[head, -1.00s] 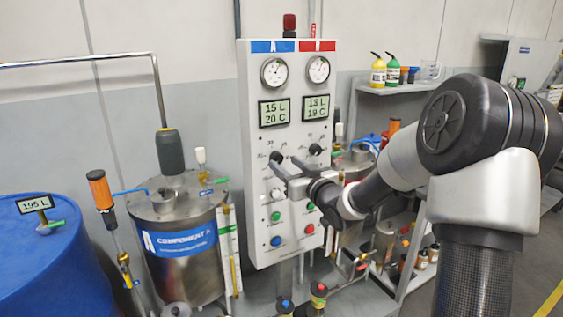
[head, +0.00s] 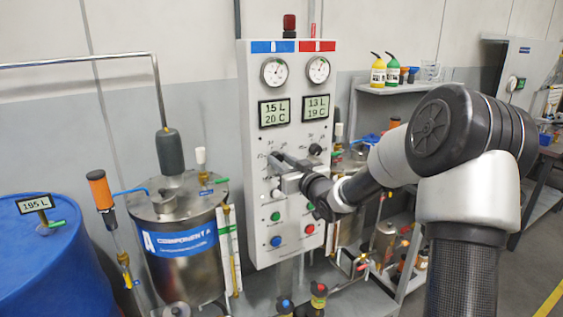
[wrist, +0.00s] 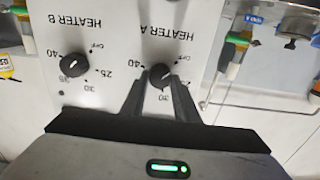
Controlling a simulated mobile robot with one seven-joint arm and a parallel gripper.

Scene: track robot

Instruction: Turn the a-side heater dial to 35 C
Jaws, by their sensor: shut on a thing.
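The heater A dial (wrist: 161,76), a round black knob, sits on the white panel (wrist: 105,88). In the wrist view the panel text is upside down. My gripper (wrist: 163,82) has its two dark fingers on either side of this dial, shut on it. A small white mark shows on the knob's upper right, near the OFF label. The 30 label shows between the fingers and 40 at the left; the 35 label is hidden. In the head view my gripper (head: 277,163) is at the panel's left dial, which it mostly covers. The blue-side display (head: 275,112) reads 15 L and 20 C.
The heater B dial (wrist: 73,65) is beside the held one; it also shows in the head view (head: 315,150). The Component A tank (head: 180,235) stands left of the panel.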

